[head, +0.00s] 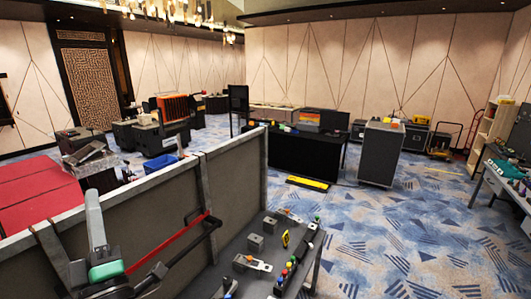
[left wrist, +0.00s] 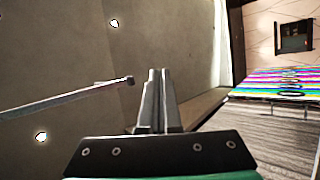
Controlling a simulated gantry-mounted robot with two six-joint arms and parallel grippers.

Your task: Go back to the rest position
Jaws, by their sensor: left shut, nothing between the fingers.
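My left gripper (left wrist: 160,75) shows in the left wrist view with its two grey fingers shut together and nothing between them. The fingers point at a plain grey-brown panel surface. In the head view my left arm, grey with a green band, is at the lower left in front of the large grey panel (head: 130,220). I cannot make out its fingertips clearly there. My right gripper is in neither view.
A grey bench (head: 265,272) with small knobs and parts lies at the lower middle, close to the panel. A red bar (head: 170,243) runs slantwise near my left arm. A black-draped table (head: 300,155) and a grey case (head: 381,155) stand further back. Patterned carpet (head: 400,220) is open at right.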

